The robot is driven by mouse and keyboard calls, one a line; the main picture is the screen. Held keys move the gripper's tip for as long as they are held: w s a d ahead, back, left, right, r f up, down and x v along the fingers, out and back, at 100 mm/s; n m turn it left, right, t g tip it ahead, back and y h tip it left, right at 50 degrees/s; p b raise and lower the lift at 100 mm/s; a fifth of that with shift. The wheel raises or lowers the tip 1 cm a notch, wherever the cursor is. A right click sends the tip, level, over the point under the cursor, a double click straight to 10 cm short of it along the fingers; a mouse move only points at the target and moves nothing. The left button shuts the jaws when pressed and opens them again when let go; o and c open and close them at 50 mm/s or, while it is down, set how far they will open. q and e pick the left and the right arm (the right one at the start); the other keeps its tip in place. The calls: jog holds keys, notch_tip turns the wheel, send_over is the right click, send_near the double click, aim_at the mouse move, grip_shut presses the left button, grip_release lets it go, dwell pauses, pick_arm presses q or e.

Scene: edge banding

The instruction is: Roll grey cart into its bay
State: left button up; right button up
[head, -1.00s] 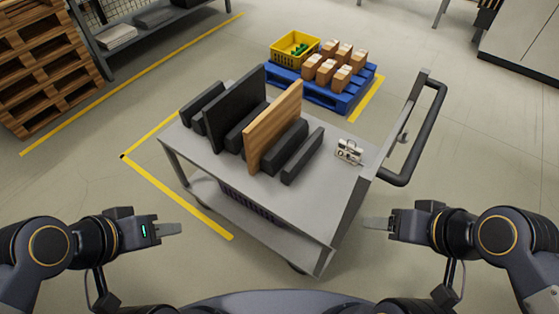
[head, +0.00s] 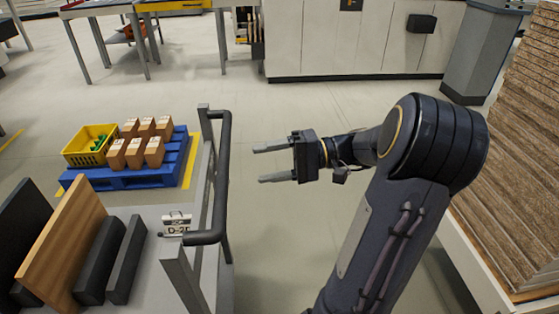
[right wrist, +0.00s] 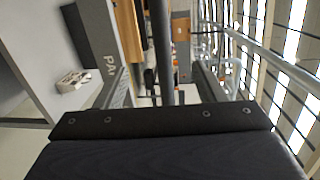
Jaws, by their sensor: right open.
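The grey cart (head: 165,285) stands at lower left in the head view, with dark and wooden panels upright on its deck and a small label holder (head: 176,223) near its handle end. Its dark handle (head: 222,170) rises on the right side of the cart. My right gripper (head: 262,164) is open and empty to the right of the handle, its fingers pointing left at the bar and apart from it. In the right wrist view, the handle bar (right wrist: 163,50) runs upright ahead, between the fingers in the picture. My left gripper is out of view.
A blue pallet (head: 125,179) with a yellow crate (head: 90,146) and several cartons stands beyond the cart. A yellow floor line (head: 192,163) edges it. A tall stack of brown boards (head: 525,150) stands at right. Pale cabinets (head: 350,40) line the back. Floor between is clear.

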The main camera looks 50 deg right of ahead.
aim_at(222, 160)
jog(key=shift+t, duration=0.7)
jog(key=w+a, duration=0.2)
jog(key=w, duration=0.1)
jog(key=w+a, duration=0.2)
jog(key=w+a+b, duration=0.1)
jog(key=w+a, duration=0.1)
jog(key=w, duration=0.1)
jog(key=shift+w+f, duration=0.2)
jog(key=shift+w, duration=0.1)
